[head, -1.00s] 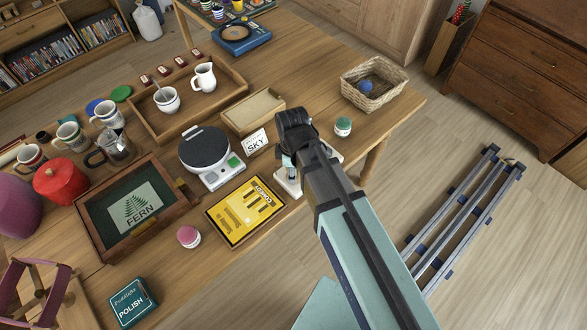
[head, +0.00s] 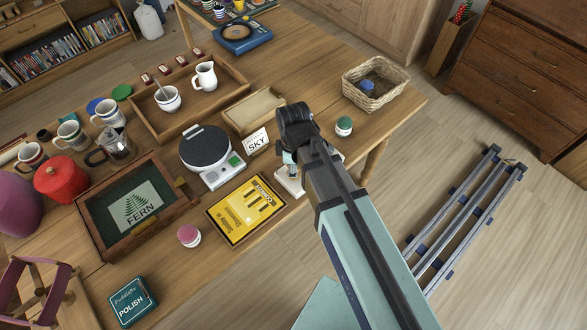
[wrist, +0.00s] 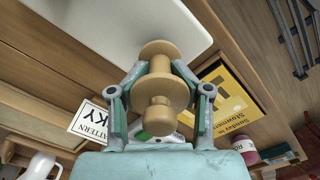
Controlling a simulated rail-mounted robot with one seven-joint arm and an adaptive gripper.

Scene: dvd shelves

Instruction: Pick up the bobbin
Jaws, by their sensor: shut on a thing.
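The bobbin (wrist: 163,80) is a tan wooden spool with round flanges, seen close up in the wrist view. My gripper (wrist: 160,72) is shut on it, with one teal finger on each side between the flanges. In the head view my gripper (head: 289,165) points down near the table's right front edge, and my own arm hides most of the bobbin there. A white object with a flat base (head: 290,183) lies under the gripper. I cannot tell whether the bobbin touches anything below it.
A scale with a black pan (head: 205,150) stands to the left. A green-lidded jar (head: 344,126) and a wicker basket (head: 376,82) stand to the right.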

